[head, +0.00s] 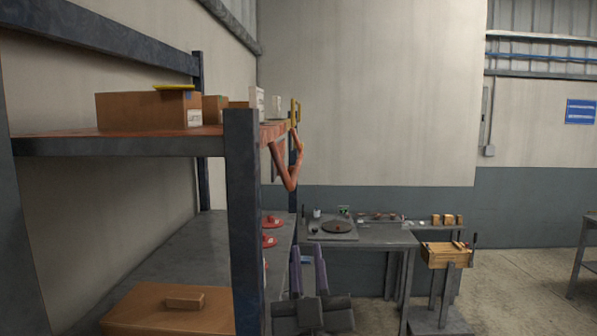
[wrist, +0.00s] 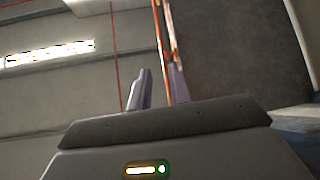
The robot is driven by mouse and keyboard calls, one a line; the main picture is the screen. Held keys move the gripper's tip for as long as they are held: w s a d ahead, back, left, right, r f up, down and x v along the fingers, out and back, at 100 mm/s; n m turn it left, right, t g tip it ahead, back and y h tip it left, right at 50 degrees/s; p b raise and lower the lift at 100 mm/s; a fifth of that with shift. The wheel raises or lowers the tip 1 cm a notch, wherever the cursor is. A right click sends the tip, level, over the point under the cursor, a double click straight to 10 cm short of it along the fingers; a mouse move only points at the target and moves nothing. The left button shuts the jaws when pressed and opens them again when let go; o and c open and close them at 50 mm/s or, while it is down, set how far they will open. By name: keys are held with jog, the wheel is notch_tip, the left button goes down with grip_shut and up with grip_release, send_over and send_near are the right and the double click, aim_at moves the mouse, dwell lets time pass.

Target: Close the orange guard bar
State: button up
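The orange guard bar (head: 287,170) hangs in a bent V shape from the upper shelf's edge, near the far post in the head view. In the wrist view an orange bar (wrist: 169,35) runs up from beside the right finger to the top edge. My gripper (head: 307,250) points upward, below the guard bar and apart from it in the head view. Its two purple-grey fingers stand apart with nothing held between them. The fingers also show in the wrist view, where my gripper (wrist: 158,72) is open.
The rack's dark near post (head: 243,220) stands left of my gripper. Cardboard boxes (head: 142,111) sit on the upper shelf, and red items (head: 270,240) on the lower one. A grey workbench (head: 385,238) and a wooden crate (head: 443,256) stand behind and right. Floor is clear at right.

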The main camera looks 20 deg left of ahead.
jog(key=p+x, duration=0.9)
jog(key=x, duration=0.7)
jog(key=shift+a+r+p, duration=0.15)
jog(key=shift+r+p, duration=0.15)
jog(key=shift+p, duration=0.1)
jog(key=shift+y, duration=0.3)
grip_shut()
